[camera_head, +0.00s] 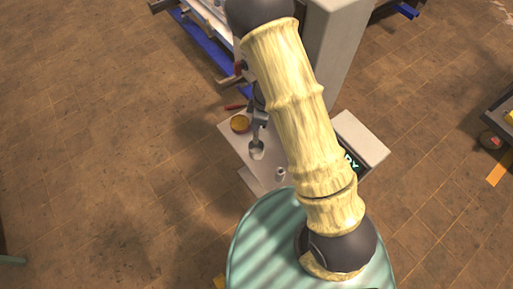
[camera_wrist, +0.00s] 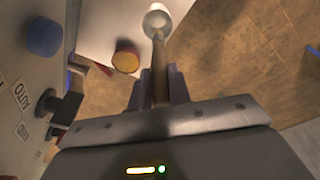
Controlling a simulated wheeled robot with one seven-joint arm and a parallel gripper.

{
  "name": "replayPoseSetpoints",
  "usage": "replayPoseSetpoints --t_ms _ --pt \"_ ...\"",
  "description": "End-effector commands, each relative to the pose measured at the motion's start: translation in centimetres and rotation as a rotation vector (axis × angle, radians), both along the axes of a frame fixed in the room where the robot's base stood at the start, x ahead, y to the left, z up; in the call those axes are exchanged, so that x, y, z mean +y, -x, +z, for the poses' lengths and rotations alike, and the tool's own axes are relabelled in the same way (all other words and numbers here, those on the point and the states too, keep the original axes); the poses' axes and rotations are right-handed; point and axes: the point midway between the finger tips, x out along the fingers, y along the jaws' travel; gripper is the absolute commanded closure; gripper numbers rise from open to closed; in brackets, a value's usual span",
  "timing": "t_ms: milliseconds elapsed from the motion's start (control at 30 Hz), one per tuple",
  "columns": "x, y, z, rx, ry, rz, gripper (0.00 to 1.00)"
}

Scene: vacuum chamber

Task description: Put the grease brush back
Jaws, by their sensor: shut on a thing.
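My gripper (camera_wrist: 160,88) is shut on the brown handle of the grease brush (camera_wrist: 158,65). The handle points away from the gripper to a pale rounded piece (camera_wrist: 157,20); I cannot tell whether this is the brush's own head or a cup around it. In the head view my gripper (camera_head: 259,119) is over the small grey table (camera_head: 237,139), partly hidden by my arm. The pale rounded piece (camera_head: 256,149) shows just below it. A round tin with an amber top (camera_head: 240,123) stands left of the gripper, apart from it, and also shows in the wrist view (camera_wrist: 126,57).
A small pale cup-like item (camera_head: 280,173) stands near the table's front. A pale box (camera_head: 360,138) is at the right. A panel with a blue knob (camera_wrist: 43,37) and an AUTO label is close on the wrist view's left. A red-handled item (camera_head: 235,106) lies behind the tin.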

Motion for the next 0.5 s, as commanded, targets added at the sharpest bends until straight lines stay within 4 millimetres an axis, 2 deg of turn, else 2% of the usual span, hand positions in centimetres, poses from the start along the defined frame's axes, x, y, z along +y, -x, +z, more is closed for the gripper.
replayPoseSetpoints --t_ms 300,500 --pt "-0.1 0.0 -5.4 0.003 -0.001 -0.002 1.0" --pt "0.0 0.0 -5.9 0.0 0.001 0.0 1.0"
